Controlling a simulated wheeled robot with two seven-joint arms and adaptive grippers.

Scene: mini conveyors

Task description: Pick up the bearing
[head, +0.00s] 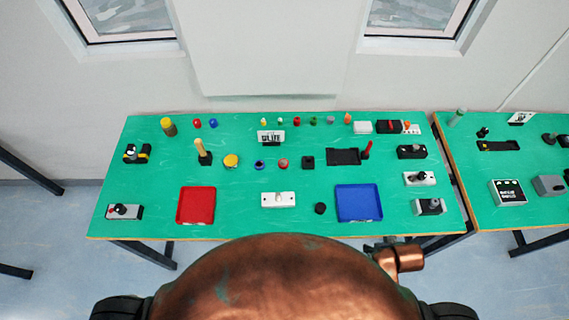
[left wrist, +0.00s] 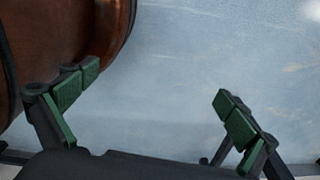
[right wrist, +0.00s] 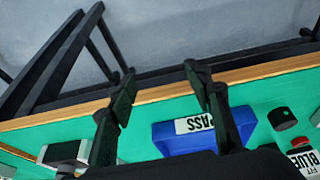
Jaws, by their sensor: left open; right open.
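I cannot tell for sure which small part is the bearing. In the head view a blue ring-shaped part (head: 259,165) and a red-rimmed round part (head: 283,164) lie mid-table, both with darker or greyer centres. My right gripper (right wrist: 160,83) is open and empty, over the table's front edge near the blue tray. My left gripper (left wrist: 157,90) is open and empty above bare floor, beside my own body.
A blue tray (head: 359,203), labelled PASS in the right wrist view, and a red tray (head: 196,206) lie near the front of the green table (head: 240,209). A white block (head: 278,200) lies between them. Fixtures and pegs crowd both sides. A second table (head: 480,216) stands right.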

